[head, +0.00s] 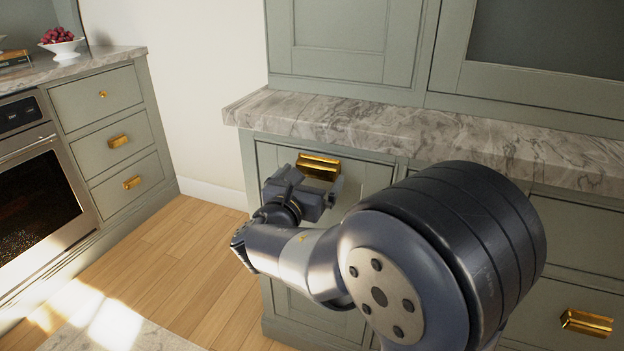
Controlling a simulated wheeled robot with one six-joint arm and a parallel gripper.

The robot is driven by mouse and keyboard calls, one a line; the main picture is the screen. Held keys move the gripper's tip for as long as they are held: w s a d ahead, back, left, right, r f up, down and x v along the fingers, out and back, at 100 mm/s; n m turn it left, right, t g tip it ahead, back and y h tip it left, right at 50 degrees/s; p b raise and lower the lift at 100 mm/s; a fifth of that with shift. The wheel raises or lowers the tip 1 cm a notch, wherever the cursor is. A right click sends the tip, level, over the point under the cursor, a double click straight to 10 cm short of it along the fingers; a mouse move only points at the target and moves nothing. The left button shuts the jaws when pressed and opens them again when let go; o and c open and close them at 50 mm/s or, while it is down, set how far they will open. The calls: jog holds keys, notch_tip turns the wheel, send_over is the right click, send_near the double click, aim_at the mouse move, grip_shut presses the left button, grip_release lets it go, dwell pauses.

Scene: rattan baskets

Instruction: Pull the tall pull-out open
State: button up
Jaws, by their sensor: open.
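The tall pull-out (275,156) is a narrow grey-green cabinet front under the marble counter, and it looks shut. Its brass handle (319,166) sits near the top of the front. My gripper (315,184) is in front of the handle, just below it in the picture, with its fingers apart. I cannot tell whether the fingers touch the handle or stand clear of it. My arm hides much of the lower part of the front.
The marble counter (400,130) juts out above the pull-out. A drawer with a brass handle (587,322) is at the lower right. At the left are an oven (40,190) and a drawer stack (118,140). Wooden floor (180,260) lies open between the cabinets.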

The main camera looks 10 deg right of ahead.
jog(key=shift+w+d, duration=0.4)
jog(key=shift+w, duration=0.15)
jog(key=shift+c, duration=0.4)
jog(key=c, duration=1.2)
